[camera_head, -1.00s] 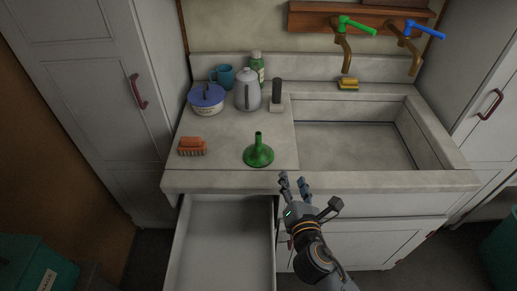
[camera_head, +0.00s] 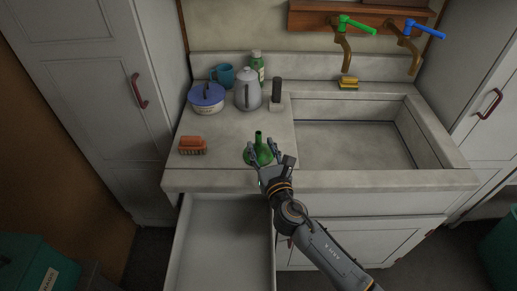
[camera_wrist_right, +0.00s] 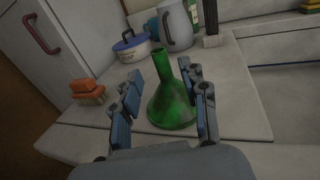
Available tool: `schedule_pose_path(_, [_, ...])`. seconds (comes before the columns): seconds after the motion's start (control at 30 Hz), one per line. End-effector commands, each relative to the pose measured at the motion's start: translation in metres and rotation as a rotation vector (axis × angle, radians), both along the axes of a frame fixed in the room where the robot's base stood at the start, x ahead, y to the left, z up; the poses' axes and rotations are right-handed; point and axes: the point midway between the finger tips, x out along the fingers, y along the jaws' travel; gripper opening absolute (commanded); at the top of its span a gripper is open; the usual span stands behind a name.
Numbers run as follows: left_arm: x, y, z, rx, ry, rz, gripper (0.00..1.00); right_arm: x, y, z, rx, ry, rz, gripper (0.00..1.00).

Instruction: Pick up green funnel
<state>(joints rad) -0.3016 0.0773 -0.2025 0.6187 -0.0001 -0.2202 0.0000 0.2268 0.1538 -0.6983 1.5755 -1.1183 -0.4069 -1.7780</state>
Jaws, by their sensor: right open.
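The green funnel (camera_head: 258,150) stands upright, spout up, on the counter left of the sink. My right gripper (camera_head: 263,152) is at the funnel's near side, reaching in from the front edge. In the right wrist view the funnel (camera_wrist_right: 172,100) shows between and just beyond the two open fingers (camera_wrist_right: 166,100). The right finger overlaps the funnel's right edge in that view; I cannot tell whether it touches. The gripper holds nothing. My left gripper is not in view.
An orange brush (camera_head: 192,145) lies left of the funnel. A blue-lidded pot (camera_head: 207,99), a grey jug (camera_head: 247,90), a blue mug (camera_head: 223,75) and a green bottle (camera_head: 257,66) stand behind. The sink (camera_head: 355,146) is at right. An open drawer (camera_head: 222,245) juts out below.

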Motion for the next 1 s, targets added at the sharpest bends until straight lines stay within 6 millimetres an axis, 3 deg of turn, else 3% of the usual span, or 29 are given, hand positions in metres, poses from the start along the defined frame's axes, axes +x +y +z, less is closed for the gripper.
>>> schedule_pose_path(0.3, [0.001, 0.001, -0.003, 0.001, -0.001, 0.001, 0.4, 0.041, 0.009, -0.001, 0.002, 0.0, 0.0, 0.44])
schedule_pose_path(0.57, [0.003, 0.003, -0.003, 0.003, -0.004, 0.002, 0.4, 0.044, 0.01, -0.001, 0.001, 0.0, 0.001, 0.44])
schedule_pose_path(0.8, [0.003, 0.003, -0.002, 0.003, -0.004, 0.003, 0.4, 0.044, 0.01, -0.001, 0.001, 0.0, 0.0, 0.0])
schedule_pose_path(1.0, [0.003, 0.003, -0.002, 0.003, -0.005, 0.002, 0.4, 0.044, 0.01, -0.001, 0.001, 0.0, 0.0, 0.0])
